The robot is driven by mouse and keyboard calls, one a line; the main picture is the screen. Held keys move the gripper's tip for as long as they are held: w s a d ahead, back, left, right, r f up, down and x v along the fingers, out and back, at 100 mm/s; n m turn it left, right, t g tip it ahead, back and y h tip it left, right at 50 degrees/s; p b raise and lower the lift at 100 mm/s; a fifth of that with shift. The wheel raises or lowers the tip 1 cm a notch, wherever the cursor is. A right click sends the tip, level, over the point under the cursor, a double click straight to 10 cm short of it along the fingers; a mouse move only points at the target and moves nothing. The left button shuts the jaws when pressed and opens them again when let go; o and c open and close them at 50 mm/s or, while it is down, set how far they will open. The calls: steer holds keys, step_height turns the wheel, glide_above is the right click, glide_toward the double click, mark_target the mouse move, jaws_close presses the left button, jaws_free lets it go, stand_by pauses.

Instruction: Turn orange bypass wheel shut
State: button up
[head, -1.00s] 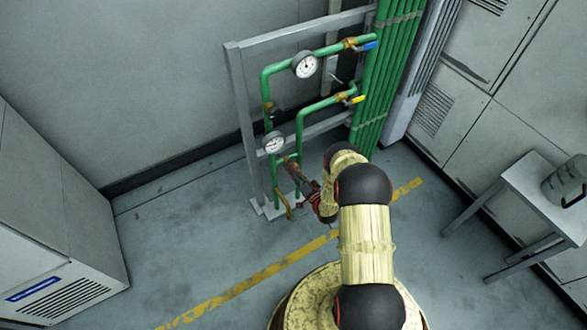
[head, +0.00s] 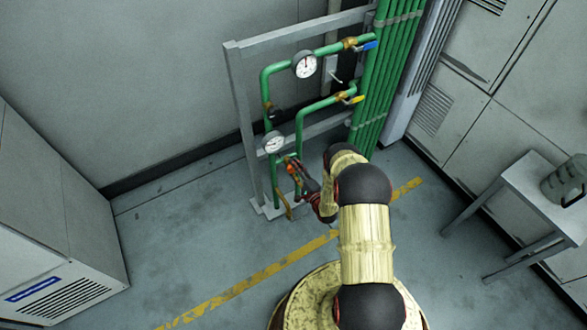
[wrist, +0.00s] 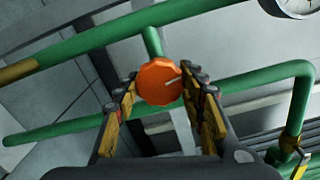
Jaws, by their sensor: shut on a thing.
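The orange bypass wheel (wrist: 159,82) shows in the wrist view as a faceted disc with a pale mark toward its right side. It sits on a short green stub from the green pipework (wrist: 152,42). My gripper (wrist: 163,92) has one finger on each side of the wheel and is shut on it. In the head view my gripper (head: 297,172) is at the lower part of the pipe frame, and a bit of the orange wheel (head: 291,169) shows by the fingers. The finger contact is partly hidden there.
Two gauges, an upper (head: 304,65) and a lower (head: 274,142), sit on the green pipes. A blue-handled valve (head: 369,45) and a yellow-handled valve (head: 357,99) are to the upper right. A grey table (head: 545,200) stands at right.

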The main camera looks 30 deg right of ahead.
steer(key=shift+m, duration=1)
steer(key=shift+f, duration=0.1)
steer(key=o, duration=1.2)
steer(key=s, duration=1.2)
steer(key=shift+d, duration=0.2)
